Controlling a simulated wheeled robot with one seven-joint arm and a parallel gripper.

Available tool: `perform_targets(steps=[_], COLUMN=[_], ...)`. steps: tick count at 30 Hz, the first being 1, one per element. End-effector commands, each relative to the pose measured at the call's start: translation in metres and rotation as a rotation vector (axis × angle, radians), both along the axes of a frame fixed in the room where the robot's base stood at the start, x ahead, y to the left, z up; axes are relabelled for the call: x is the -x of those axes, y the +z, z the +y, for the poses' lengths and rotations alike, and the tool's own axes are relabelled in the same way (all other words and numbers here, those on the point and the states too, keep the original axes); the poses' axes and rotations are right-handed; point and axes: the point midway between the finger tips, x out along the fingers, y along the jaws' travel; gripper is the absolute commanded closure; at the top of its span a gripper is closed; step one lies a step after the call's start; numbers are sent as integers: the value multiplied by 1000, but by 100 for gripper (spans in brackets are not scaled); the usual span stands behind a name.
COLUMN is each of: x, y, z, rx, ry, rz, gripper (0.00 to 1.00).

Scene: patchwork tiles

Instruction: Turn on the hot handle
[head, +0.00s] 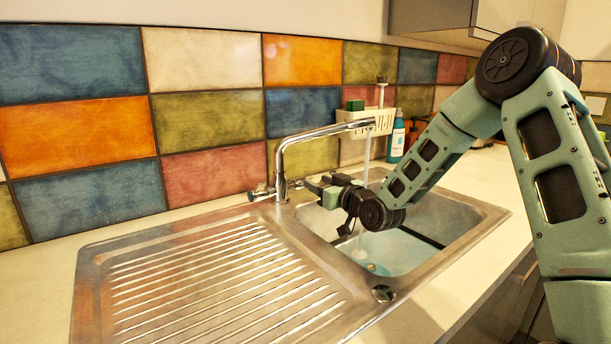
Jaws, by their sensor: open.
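The chrome tap (281,165) stands at the back of the sink, its spout reaching right over the basin. A pale stream of water (367,155) falls from the spout. One tap handle (260,193) sticks out on the left of the tap base. The right side of the base is partly hidden by my gripper, and I cannot tell which handle is hot. My gripper (317,187) is open, just right of the tap base and below the spout. I cannot tell whether it touches the tap.
The steel sink has a ribbed drainboard (215,285) at left and a basin (400,250) at right, under my arm. A cream caddy (366,122) holding a green sponge hangs on the tiled wall. A bottle (397,138) stands behind my arm. The counter left of the sink is clear.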

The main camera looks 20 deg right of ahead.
Motion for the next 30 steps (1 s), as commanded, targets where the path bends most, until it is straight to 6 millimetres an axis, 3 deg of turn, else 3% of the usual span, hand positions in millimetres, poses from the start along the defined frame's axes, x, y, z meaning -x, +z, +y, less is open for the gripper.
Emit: perform_targets(steps=[3, 10, 23, 28, 30], x=[-24, -57, -68, -68, -67], y=[1, 0, 0, 0, 0], z=[6, 12, 14, 14, 14], rx=[-2, 0, 0, 0, 0], ry=[1, 0, -1, -1, -1], rz=[-2, -1, 0, 0, 0], gripper=[55, 55, 55, 96, 99])
